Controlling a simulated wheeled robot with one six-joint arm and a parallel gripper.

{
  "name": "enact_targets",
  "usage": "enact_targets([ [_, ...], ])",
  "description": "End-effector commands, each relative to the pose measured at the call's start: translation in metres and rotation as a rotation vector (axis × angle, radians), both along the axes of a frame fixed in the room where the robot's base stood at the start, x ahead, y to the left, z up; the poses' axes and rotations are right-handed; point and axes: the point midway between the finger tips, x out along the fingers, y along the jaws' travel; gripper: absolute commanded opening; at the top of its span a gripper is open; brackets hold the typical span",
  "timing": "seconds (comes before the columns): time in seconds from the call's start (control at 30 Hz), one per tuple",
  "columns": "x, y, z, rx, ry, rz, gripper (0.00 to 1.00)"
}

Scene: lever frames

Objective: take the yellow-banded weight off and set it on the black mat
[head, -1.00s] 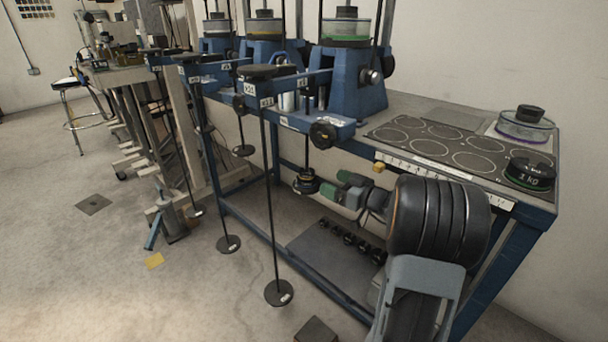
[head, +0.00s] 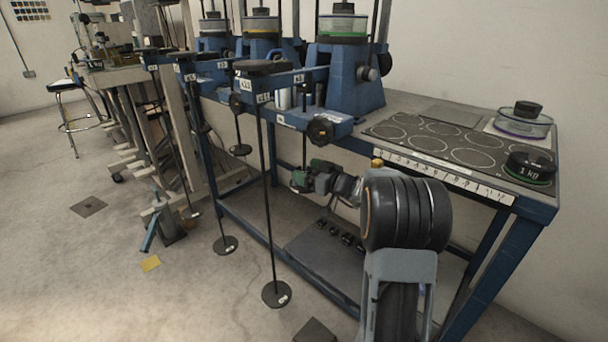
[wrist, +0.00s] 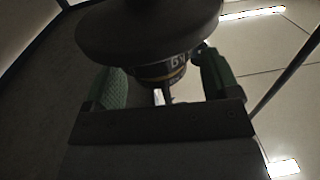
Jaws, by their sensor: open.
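In the wrist view a dark round weight with a yellow band (wrist: 160,74) and pale lettering sits between my two green fingers. A wide dark disc (wrist: 150,30) covers its upper part in that picture. My gripper (head: 306,177) is open, with one finger on each side of the weight; I cannot tell whether either finger touches it. In the head view the gripper is below the front lever at the bench edge, and the weight is mostly hidden there. The black mat (head: 455,143) with outlined circles lies on the bench top at the right.
A black 1 kg weight with a green band (head: 529,168) stands at the mat's right end. A clear purple-banded container (head: 522,122) stands behind it. The blue bench frame (head: 513,205), hand wheel (head: 321,130) and hanging rods (head: 268,200) are close to my arm. Several mat circles are empty.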

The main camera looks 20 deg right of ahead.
Motion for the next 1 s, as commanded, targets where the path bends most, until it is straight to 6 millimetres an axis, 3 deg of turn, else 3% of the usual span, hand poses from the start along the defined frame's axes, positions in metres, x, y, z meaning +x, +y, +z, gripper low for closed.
enact_targets([
  [0.17,0.0000,-0.0001,0.0001,0.000,0.000,0.000,0.82],
  [0.7,-0.0002,-0.0004,0.0000,0.000,0.000,0.000,0.30],
  [1.0,-0.0002,-0.0003,0.0013,0.000,-0.001,0.000,0.28],
])
